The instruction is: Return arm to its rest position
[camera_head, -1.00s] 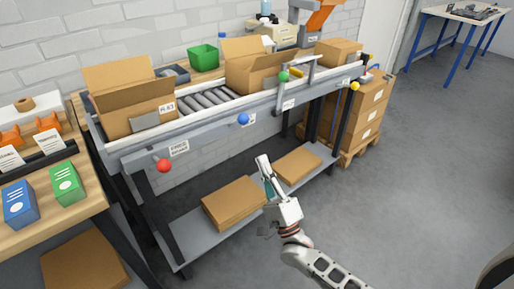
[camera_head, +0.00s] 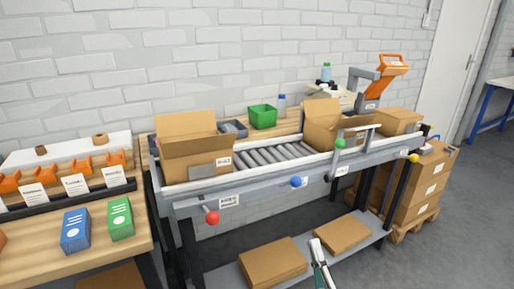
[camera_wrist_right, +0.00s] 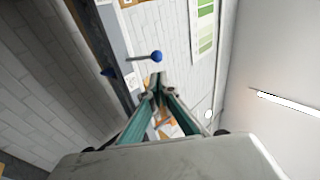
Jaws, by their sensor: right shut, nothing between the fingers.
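My right gripper (camera_head: 318,250) shows at the bottom of the head view, in front of the conveyor bench and near the flat boxes on its lower shelf. Most of its arm is below the picture. In the right wrist view the gripper (camera_wrist_right: 157,82) points up with its teal-sided fingers meeting at the tips. It is shut with nothing between the fingers. My left gripper is not in view.
The conveyor (camera_head: 270,157) carries two open cartons, one at the left (camera_head: 190,140) and one further right (camera_head: 325,125). Colored knobs stick out from its front edge, including a red one (camera_head: 212,218) and a blue one (camera_head: 296,181). Stacked boxes (camera_head: 415,185) stand on a pallet at right.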

